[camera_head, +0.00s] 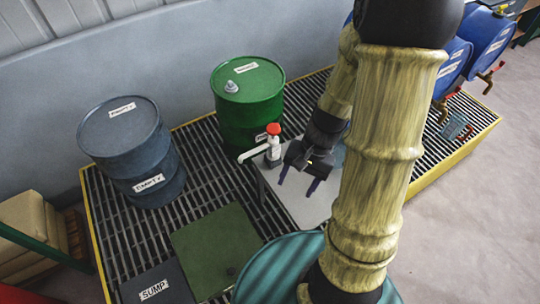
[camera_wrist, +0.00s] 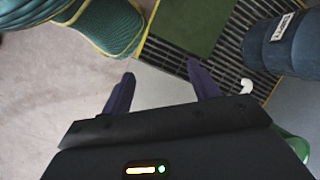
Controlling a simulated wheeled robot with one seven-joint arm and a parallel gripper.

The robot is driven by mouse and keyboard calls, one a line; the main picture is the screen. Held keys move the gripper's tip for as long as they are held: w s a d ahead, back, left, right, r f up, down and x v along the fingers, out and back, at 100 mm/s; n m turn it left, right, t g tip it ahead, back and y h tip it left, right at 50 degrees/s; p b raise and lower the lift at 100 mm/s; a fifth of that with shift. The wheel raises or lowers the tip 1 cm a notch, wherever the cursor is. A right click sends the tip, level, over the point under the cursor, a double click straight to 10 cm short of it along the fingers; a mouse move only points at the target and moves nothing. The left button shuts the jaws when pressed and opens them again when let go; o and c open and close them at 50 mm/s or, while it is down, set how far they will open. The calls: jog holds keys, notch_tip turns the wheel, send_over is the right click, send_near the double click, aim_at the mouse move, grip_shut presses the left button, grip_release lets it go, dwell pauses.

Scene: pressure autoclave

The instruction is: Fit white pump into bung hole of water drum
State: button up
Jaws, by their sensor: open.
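The white pump (camera_head: 273,148) has a red top and a spout pointing left. It stands upright on a grey table (camera_head: 305,207), in front of the green drum. In the wrist view its white spout (camera_wrist: 246,86) shows at the right; its body is hidden. The green drum (camera_head: 248,112) has a small light-grey fitting (camera_head: 231,86) on its lid; its label is too small to read. I cannot tell whether it is the water drum. My gripper (camera_head: 298,181) is open and empty, to the right of the pump and apart from it. Its fingers (camera_wrist: 160,72) point away from the pump.
A blue-grey drum (camera_head: 133,150) marked EMPTY stands left on the grating (camera_head: 120,225). A green plate (camera_head: 216,250) and a SUMP cover (camera_head: 157,284) lie in front. Blue drums with taps (camera_head: 487,45) lie at the right. A wall runs behind.

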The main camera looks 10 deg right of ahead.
jog(key=w+d+f+m+t+y+b, duration=0.1)
jog(key=w+d+f+m+t+y, duration=0.2)
jog(key=m, duration=0.3)
jog(key=w+d+f+m+t+y+b, duration=0.2)
jog(key=w+d+f+m+t+y, duration=0.1)
jog(key=f+m+t, duration=0.3)
jog(key=w+d+f+m+t+y+b, duration=0.2)
jog(key=w+d+f+m+t+y, duration=0.1)
jog(key=m, duration=0.4)
jog(key=shift+w+d+f+m+t, duration=0.1)
jog(key=shift+w+f+m+t, duration=0.05)
jog(key=shift+w+f+t, duration=0.35)
jog(key=shift+w+d+f+m+t, duration=0.15)
jog(key=shift+w+f+t, duration=0.1)
jog(key=shift+w+t, duration=0.35)
jog(key=shift+w+d+f+m+t, duration=0.1)
jog(key=shift+w+d+m+t, duration=0.05)
jog(key=shift+d+m+t, duration=0.2)
jog(key=shift+a, duration=0.1)
jog(key=p+x, duration=0.2)
jog(key=x, duration=0.9)
jog(key=shift+w+a, duration=0.15)
jog(key=shift+a, duration=0.15)
jog(key=shift+w+a+f, duration=0.1)
jog(key=shift+w+a, duration=0.05)
jog(key=shift+w, duration=0.05)
